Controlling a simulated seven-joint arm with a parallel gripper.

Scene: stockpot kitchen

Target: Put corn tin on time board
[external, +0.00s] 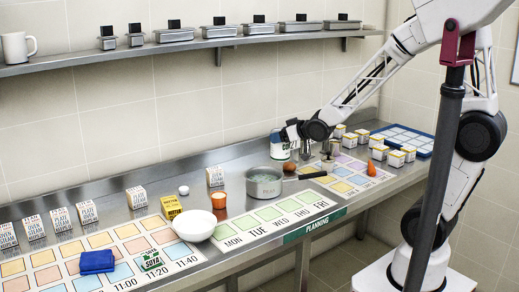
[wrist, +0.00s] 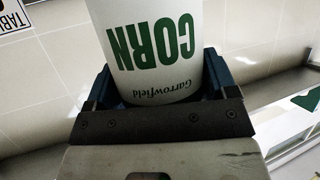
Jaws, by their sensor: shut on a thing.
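I cannot tell whether the tin touches the counter. The time board (external: 178,250), with clock times along its front edge and coloured squares, lies at the front left.
On the time board are a folded blue cloth (external: 97,261) and a SOYA pack (external: 150,260); a white bowl (external: 194,225) stands at its right end. A pot (external: 263,183) stands behind the weekday board (external: 275,222). Several small boxes (external: 395,158) stand at the right.

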